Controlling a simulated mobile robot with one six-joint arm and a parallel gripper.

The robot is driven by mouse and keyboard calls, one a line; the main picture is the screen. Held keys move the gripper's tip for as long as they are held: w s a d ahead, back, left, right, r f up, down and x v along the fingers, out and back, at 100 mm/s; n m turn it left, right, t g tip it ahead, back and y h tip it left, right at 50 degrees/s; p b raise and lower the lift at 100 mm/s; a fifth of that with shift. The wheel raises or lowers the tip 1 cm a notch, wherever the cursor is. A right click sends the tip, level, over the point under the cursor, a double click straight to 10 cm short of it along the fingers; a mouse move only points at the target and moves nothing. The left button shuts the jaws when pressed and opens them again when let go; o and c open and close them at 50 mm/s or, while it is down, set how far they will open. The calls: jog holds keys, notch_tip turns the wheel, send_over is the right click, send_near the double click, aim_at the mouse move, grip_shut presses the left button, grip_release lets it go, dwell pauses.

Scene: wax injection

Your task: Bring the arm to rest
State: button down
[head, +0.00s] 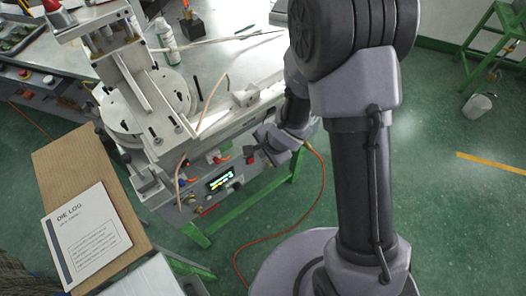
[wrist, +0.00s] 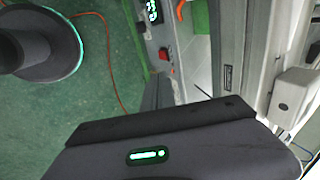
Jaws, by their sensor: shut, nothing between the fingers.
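My arm reaches down from the top of the head view in front of the wax injection machine (head: 215,150). My gripper (head: 270,148) is beside the right end of the machine's front, close to its control panel (head: 219,184). The gripper is shut and empty. In the wrist view its dark body with a green light fills the bottom, and a finger (wrist: 157,92) points up toward the machine's front. I cannot tell from these views whether it touches the machine. The panel's lit display also shows in the wrist view (wrist: 153,12).
A die log sheet (head: 86,236) lies on a brown board (head: 75,158) at the left. A white bottle (head: 166,42) stands on the bench behind the machine. An orange cable (head: 285,228) runs over the green floor.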

jog(key=s+d+r+n+t+h+b, duration=0.25)
jog(key=d+r+b, duration=0.35)
jog(key=d+r, duration=0.6)
jog(key=s+a+r+n+y+b, duration=0.1)
jog(key=s+a+r+n+b, duration=0.1)
jog(key=s+r, duration=0.2)
jog(key=s+a+r+n+y+b, duration=0.1)
jog(key=s+r, duration=0.3)
jog(key=s, duration=0.6)
jog(key=shift+s+a+r+n+b, duration=0.4)
jog(key=shift+a+n+b, duration=0.1)
jog(key=shift+n, duration=0.05)
jog(key=c, duration=2.1)
grip_release()
